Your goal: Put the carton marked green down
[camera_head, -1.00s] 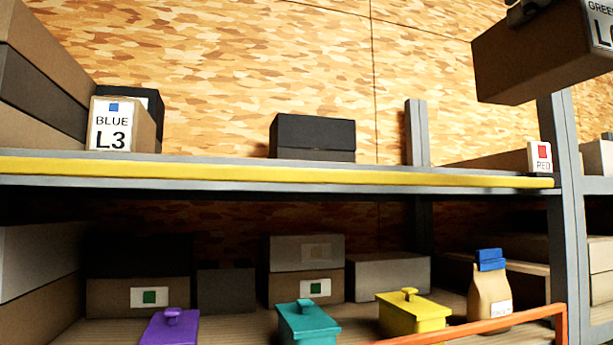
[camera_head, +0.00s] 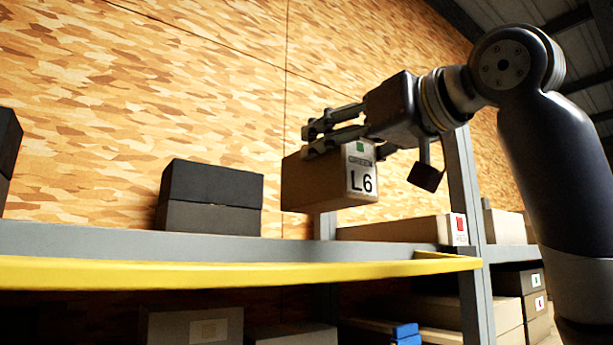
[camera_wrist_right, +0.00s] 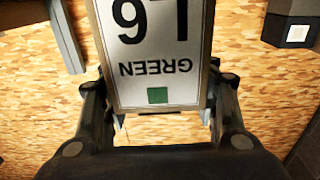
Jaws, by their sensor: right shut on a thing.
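The brown carton marked green (camera_head: 318,182) has a white label reading GREEN L6 with a green square. It hangs in the air above the upper shelf (camera_head: 300,245) in the head view. My right gripper (camera_head: 333,133) is shut on the carton from above. In the right wrist view the carton's label (camera_wrist_right: 155,50) is upside down between the fingers of my right gripper (camera_wrist_right: 160,105). My left gripper is in neither view.
Stacked dark boxes (camera_head: 212,197) stand on the shelf left of the held carton. A long low box with a red-marked label (camera_head: 390,230) lies to the right, near a grey upright (camera_head: 461,190). A yellow rail (camera_head: 220,271) runs along the shelf's front. Shelf space between them looks clear.

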